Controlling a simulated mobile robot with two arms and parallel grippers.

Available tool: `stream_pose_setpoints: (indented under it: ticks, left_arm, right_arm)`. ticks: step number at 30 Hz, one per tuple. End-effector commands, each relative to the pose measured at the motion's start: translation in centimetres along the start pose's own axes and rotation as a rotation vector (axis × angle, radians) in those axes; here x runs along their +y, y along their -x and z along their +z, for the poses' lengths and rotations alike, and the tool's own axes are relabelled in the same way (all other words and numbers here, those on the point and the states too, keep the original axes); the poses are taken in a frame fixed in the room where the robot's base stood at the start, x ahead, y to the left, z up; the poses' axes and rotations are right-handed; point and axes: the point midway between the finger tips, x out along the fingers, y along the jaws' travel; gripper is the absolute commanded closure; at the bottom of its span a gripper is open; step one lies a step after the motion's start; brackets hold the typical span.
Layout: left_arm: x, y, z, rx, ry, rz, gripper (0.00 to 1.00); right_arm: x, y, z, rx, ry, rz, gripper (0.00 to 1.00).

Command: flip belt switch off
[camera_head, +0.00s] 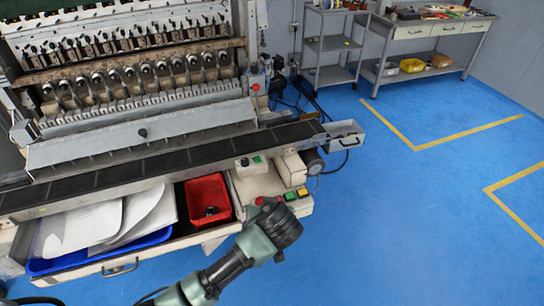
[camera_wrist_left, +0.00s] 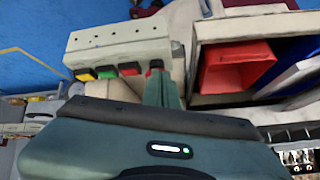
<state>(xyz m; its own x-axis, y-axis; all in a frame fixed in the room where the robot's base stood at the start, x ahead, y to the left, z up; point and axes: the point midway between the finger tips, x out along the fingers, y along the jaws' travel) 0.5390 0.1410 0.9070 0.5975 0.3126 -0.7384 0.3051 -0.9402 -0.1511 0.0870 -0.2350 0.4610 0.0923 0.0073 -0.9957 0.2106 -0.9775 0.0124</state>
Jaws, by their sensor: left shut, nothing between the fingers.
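I cannot tell which control is the belt switch. My left gripper (camera_wrist_left: 160,88) is shut and empty, its fingertips close to the red button (camera_wrist_left: 155,65); contact is unclear. In the head view my gripper (camera_head: 276,228) hides part of the panel. My right gripper is not in view.
An open drawer holds a red bin (camera_head: 207,198) and a blue tray (camera_head: 75,262) with white sheets (camera_head: 100,222). A grey box (camera_head: 345,134) juts out at the belt's right end. The blue floor (camera_head: 400,220) to the right is clear.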

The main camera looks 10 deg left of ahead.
Motion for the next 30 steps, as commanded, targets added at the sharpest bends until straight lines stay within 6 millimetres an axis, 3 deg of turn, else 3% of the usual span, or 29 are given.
stream_pose_setpoints:
  ticks: [1, 6, 12, 18, 30]
  left_arm:
    - [0.1, 0.7, -2.2, 0.043, 0.027, -0.019, 1.00]
    - [0.3, 3.0, -8.1, 0.184, 0.137, -0.079, 1.00]
    - [0.1, 5.8, -13.4, 0.330, 0.255, -0.124, 1.00]
    - [0.0, 6.6, -14.7, 0.370, 0.293, -0.136, 1.00]
    - [-0.2, 5.8, -15.1, 0.368, 0.288, -0.136, 1.00]
  right_arm:
    - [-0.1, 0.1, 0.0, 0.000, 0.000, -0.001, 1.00]
    - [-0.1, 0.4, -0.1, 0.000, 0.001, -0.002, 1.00]
    - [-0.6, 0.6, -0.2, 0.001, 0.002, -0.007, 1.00]
    - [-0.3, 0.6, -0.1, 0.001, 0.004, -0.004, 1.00]
    - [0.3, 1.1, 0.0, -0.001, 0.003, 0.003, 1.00]
